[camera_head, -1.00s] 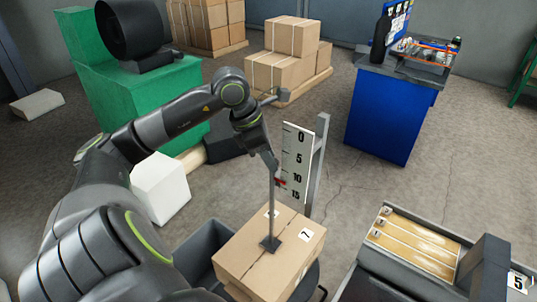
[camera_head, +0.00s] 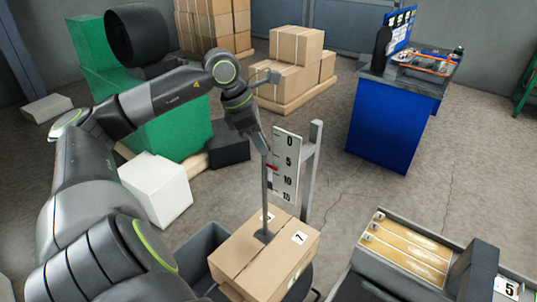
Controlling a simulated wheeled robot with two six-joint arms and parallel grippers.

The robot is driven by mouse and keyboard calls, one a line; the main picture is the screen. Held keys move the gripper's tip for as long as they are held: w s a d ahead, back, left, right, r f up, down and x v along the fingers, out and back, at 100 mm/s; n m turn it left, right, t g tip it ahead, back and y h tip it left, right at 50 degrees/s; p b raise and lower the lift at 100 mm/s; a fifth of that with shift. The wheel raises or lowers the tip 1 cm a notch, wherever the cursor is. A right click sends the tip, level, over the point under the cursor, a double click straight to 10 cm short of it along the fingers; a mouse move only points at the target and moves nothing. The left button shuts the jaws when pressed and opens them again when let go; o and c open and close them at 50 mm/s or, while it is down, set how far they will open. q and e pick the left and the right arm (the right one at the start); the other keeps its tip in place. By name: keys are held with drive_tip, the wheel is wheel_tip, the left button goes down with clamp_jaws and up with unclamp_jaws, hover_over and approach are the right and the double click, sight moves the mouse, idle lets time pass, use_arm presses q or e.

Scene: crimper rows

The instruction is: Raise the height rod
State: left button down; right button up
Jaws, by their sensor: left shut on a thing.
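The height rod (camera_head: 266,195) is a thin grey upright bar with a dark square foot (camera_head: 264,236) at its lower end. The foot shows over the top of a cardboard box (camera_head: 239,258) and appears a little above it. My left gripper (camera_head: 263,146) is shut on the upper part of the rod; the fingertips are small and partly hidden. A white scale board (camera_head: 288,150) marked 0, 5, 10 and 15 stands just behind the rod. A red pointer (camera_head: 272,168) shows on it between 5 and 10. My right gripper is not in view.
A grey post (camera_head: 310,175) stands beside the scale. A grey tray with wooden strips (camera_head: 410,250) is at the lower right. A white block (camera_head: 157,188) and green cabinet (camera_head: 175,125) are at left. A blue cabinet (camera_head: 385,120) stands at back right.

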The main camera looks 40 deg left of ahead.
use_arm(q)
wheel_tip(320, 180, up, 5)
drive_tip(key=shift+w+r+p, duration=0.1)
drive_tip(key=shift+r+p, duration=0.1)
drive_tip(key=shift+p, duration=0.45)
wheel_tip(320, 180, up, 5)
drive_tip(key=shift+a+f+p, duration=0.1)
drive_tip(key=shift+f+p, duration=0.1)
drive_tip(key=shift+p, duration=0.7)
drive_tip(key=c, duration=1.4)
unclamp_jaws()
drive_tip(key=o, duration=0.3)
